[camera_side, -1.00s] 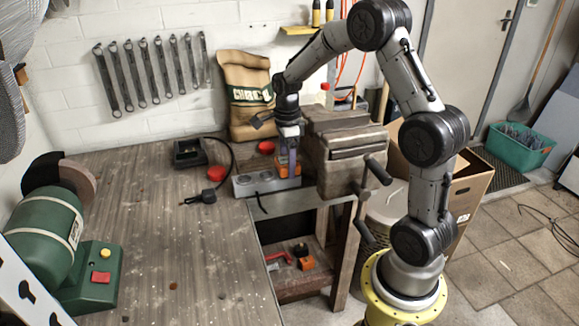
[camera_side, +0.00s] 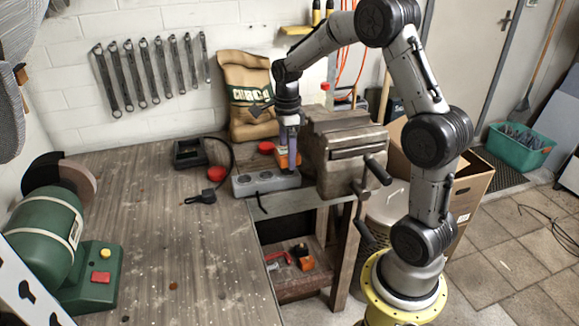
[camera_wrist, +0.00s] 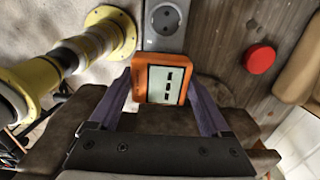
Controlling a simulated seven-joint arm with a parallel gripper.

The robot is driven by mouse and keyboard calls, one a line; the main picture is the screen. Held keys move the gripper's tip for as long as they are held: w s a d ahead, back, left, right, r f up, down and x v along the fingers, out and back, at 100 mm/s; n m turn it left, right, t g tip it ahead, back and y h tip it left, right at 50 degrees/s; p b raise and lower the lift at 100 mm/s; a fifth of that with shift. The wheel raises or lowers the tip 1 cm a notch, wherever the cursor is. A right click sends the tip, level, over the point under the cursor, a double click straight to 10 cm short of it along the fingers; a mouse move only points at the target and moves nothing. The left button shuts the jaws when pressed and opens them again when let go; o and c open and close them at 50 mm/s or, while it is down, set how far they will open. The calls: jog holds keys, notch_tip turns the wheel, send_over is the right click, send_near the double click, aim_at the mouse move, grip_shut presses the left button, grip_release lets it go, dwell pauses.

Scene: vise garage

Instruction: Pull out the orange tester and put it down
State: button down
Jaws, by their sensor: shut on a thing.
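The orange tester (camera_side: 283,160) is a small box with a pale screen and dark marks, seen face-on in the wrist view (camera_wrist: 165,82). My gripper (camera_side: 289,150) points down and is shut on the tester, with one purple finger on each side of it in the wrist view (camera_wrist: 158,84). The tester is just above the right end of the grey socket strip (camera_side: 265,183), and appears clear of it. The strip lies at the bench's edge, and one round socket shows in the wrist view (camera_wrist: 165,22). The tester's underside is hidden.
The bulky vise (camera_side: 345,155) stands close at the right of my gripper. A paper sack (camera_side: 247,80) stands behind. The bench (camera_side: 150,235) front is mostly clear.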

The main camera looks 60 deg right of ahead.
jog(key=shift+r, duration=1.5)
jog(key=shift+a+r, duration=0.1)
jog(key=a+r, duration=0.1)
jog(key=w+a+r, duration=0.1)
jog(key=shift+a+r, duration=0.1)
jog(key=shift+r, duration=0.25)
jog(key=w+d+f, duration=0.3)
jog(key=w+f, duration=0.1)
jog(key=w, duration=0.3)
send_over(253, 165)
jog(key=s, duration=0.1)
jog(key=f, duration=0.4)
jog(key=shift+a+f, duration=0.25)
jog(key=shift+w+d+f, duration=0.15)
jog(key=shift+w+f, duration=0.25)
jog(key=shift+f, duration=0.2)
jog(key=shift+w+f, duration=0.1)
jog(key=shift+f, duration=1.5)
jog(key=shift+f, duration=0.2)
